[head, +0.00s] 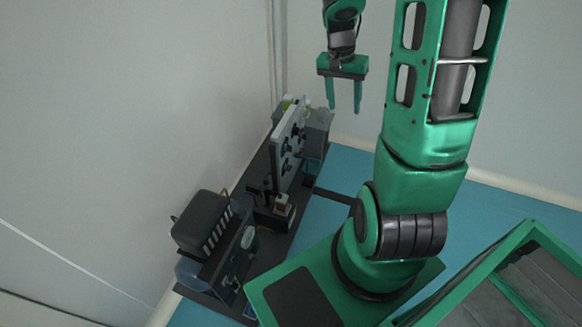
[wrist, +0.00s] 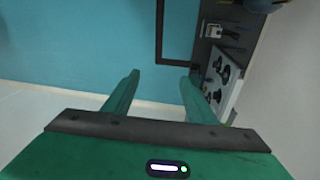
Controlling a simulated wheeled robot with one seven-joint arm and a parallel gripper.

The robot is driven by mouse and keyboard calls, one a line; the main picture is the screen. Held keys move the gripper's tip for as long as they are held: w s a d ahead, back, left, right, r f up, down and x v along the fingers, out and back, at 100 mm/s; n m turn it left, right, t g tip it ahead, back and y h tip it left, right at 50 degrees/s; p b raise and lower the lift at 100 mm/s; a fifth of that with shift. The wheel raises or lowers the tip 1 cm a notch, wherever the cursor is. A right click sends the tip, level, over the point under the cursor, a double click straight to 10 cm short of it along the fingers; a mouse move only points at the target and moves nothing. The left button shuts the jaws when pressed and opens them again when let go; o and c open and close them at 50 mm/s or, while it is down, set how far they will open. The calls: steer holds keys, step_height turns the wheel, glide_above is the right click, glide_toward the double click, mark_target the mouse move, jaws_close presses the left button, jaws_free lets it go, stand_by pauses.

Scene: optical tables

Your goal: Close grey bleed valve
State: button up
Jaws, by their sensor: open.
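A light upright panel (head: 287,142) with several dark round knobs stands on the dark bench at centre left in the head view. The panel also shows at the right of the wrist view (wrist: 224,84), seen from above at a slant. I cannot tell which knob is the grey bleed valve. My gripper (head: 344,109) is open and empty, fingers pointing down, above and to the right of the panel, apart from it. In the wrist view its two green fingers (wrist: 160,76) have only floor between and beyond them.
A dark bench (head: 276,239) runs along the left wall. A black box-shaped unit (head: 201,222) and a small device with a white top (head: 282,205) stand on it. Blue floor (head: 322,222) lies to the right.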

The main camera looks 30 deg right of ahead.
steer(key=w+d+f+m+y, duration=0.1)
steer(key=w+f+m, duration=0.2)
steer(key=w+f, duration=0.7)
steer(key=m+t+y, duration=0.4)
steer(key=m, duration=1)
glide_toward(289, 168)
steer(key=x, duration=0.7)
steer(key=shift+s+d, duration=0.1)
steer(key=shift+c, duration=0.7)
steer(key=c, duration=0.9)
steer(key=shift+c, duration=0.2)
steer(key=shift+t, duration=0.3)
